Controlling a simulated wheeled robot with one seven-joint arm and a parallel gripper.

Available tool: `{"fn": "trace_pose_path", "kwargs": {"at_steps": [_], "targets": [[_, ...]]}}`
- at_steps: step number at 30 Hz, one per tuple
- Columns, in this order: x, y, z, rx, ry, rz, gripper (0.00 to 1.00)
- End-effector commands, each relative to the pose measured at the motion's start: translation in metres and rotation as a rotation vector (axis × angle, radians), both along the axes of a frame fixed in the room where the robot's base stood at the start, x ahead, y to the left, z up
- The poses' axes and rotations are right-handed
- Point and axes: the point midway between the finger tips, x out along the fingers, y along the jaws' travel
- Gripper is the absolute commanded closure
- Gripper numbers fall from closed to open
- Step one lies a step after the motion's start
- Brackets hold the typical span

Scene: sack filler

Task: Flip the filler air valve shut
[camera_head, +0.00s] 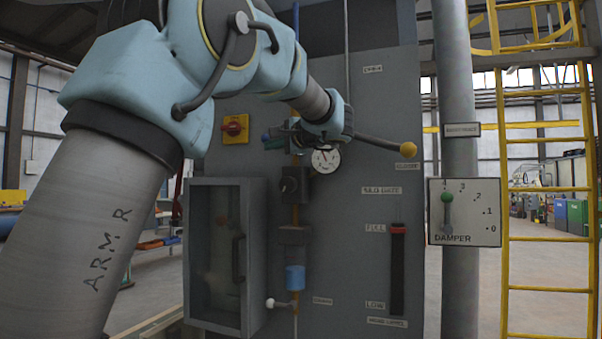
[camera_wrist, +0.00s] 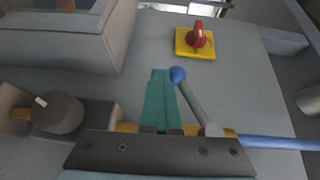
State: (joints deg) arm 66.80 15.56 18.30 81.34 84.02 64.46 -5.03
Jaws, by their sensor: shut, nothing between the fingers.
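The air valve lever is a grey rod with a blue ball end (camera_wrist: 178,75). In the wrist view it slants up and left from its pivot on the yellow pipe (camera_wrist: 229,132), so it sticks out across the pipe. In the head view its blue end (camera_head: 266,136) shows left of the pipe. My gripper (camera_wrist: 160,73) has green fingers, shut and empty, just left of the lever in the wrist view. The fingertips are close to the ball; I cannot tell if they touch. In the head view my wrist hides the valve body.
A red switch on a yellow plate (camera_head: 235,129) sits left of the valve. A pressure gauge (camera_head: 325,158) and a dark regulator (camera_head: 294,185) are close to my wrist. A grey glazed box (camera_head: 257,255) juts out lower left. A yellow-ended handle (camera_head: 408,149) sticks out right.

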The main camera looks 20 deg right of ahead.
Motion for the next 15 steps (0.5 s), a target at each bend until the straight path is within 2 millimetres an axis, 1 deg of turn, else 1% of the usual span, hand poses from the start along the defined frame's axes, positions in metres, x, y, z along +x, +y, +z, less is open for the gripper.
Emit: {"fn": "trace_pose_path", "kwargs": {"at_steps": [1,9,15], "targets": [[0.002,0.002,-0.010,0.029,-0.033,0.000,1.00],[0.011,0.012,0.005,0.203,-0.195,0.001,1.00],[0.015,0.017,0.016,0.303,-0.285,0.000,1.00]]}}
